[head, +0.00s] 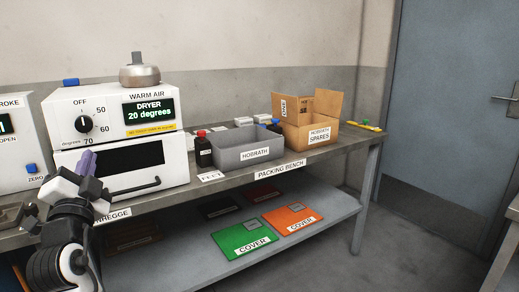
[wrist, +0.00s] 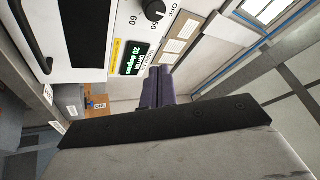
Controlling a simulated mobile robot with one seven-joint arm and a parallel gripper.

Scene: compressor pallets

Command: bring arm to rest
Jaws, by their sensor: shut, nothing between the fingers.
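My gripper (head: 86,163) is at the lower left in the head view, in front of the dryer and above the bench's front edge. Its purple fingers are together with nothing between them. In the wrist view the closed fingers (wrist: 158,87) point up past the dryer's display. My arm is bent and raised. The white dryer (head: 180,150) reads "20 degrees", and its front shows tilted in the wrist view (wrist: 85,25). I cannot tell the exact gap between my gripper and the dryer's front.
The packing bench (head: 330,150) holds a grey Hograth bin (head: 237,155), a dark red-capped bottle (head: 203,151) and a cardboard spares box (head: 307,125). Green (head: 240,238) and orange (head: 291,217) covers lie on the lower shelf (head: 335,208). The floor (head: 400,250) at right is clear, before a grey door (head: 455,110).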

